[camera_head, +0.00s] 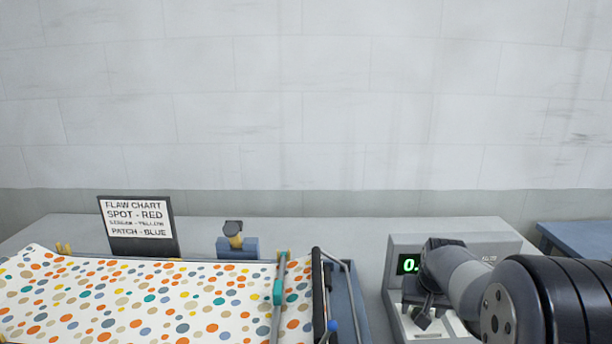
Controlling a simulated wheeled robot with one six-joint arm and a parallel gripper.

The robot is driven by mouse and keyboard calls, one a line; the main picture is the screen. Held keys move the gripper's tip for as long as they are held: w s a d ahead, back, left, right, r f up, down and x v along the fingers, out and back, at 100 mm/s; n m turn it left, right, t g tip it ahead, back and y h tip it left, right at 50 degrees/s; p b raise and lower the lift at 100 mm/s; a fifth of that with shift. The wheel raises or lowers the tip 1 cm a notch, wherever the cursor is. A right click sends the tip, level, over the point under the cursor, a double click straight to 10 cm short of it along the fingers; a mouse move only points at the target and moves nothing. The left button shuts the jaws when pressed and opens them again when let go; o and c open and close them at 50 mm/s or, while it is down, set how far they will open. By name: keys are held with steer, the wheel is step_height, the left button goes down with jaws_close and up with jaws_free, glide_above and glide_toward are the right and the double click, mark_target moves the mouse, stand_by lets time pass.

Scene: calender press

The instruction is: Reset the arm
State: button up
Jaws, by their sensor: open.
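My arm comes in from the lower right. My gripper (424,316) hangs at its end, pointing down in front of a grey device with a lit green display (411,265). The gripper is small and dark here; it looks open, with nothing seen between its fingers. Part of the device is hidden behind my arm. The display shows a "0." and the rest of the reading is covered.
Dotted sheet material (150,300) lies across the press at left, with a teal-clipped bar (279,295) and a black roller (318,290) at its right. A flaw chart sign (138,222) and a blue stand (237,246) are behind. A blue table (580,240) is at right.

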steer(key=shift+d+n+y, duration=0.1)
steer(key=shift+n+y, duration=0.4)
steer(key=shift+n, duration=0.7)
steer(key=v, duration=1)
steer(key=shift+s+r, duration=0.25)
steer(key=shift+r, duration=0.1)
